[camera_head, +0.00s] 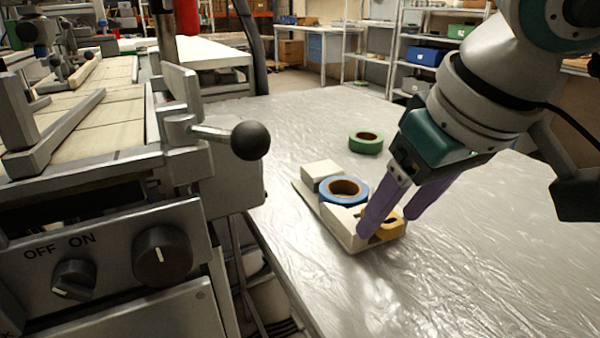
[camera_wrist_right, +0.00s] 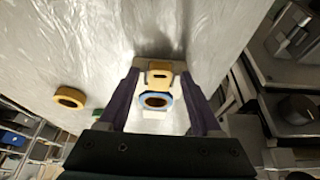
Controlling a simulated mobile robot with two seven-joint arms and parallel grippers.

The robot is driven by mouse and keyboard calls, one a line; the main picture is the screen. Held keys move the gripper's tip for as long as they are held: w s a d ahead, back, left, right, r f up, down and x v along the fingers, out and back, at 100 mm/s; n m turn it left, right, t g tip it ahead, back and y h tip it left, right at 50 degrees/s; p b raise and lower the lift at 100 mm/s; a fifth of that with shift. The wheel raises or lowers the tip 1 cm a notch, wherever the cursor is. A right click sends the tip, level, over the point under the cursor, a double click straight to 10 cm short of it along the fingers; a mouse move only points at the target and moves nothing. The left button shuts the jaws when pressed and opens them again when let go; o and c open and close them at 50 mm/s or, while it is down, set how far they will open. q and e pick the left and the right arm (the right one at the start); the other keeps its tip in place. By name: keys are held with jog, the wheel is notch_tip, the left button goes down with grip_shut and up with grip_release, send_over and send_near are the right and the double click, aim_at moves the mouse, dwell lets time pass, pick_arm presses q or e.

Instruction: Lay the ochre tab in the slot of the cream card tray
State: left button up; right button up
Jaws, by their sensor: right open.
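The cream card tray (camera_head: 338,222) lies on the plastic-covered table, and a blue tape reel (camera_head: 358,184) rests at its middle. The ochre tab (camera_head: 396,229) is at the tray's near end, partly hidden behind a finger; it seems to lie in or on that end, but I cannot tell how deep. My right gripper (camera_head: 389,226) is open, its purple fingers pointing down on either side of the tab. In the right wrist view the tab (camera_wrist_right: 160,76) shows between the open fingers (camera_wrist_right: 158,80), with gaps on both sides. My left gripper is not in view.
A green tape reel (camera_head: 365,143) lies on the table behind the tray. A yellow reel (camera_wrist_right: 69,98) shows in the right wrist view. A grey machine with a black ball-ended lever (camera_head: 250,141) stands left of the tray. The table's near right is clear.

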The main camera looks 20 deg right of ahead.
notch_tip(320, 180, up, 2)
jog(key=shift+p, duration=1)
jog(key=p+v, duration=0.1)
jog(key=v, duration=1)
jog(key=shift+s, duration=0.15)
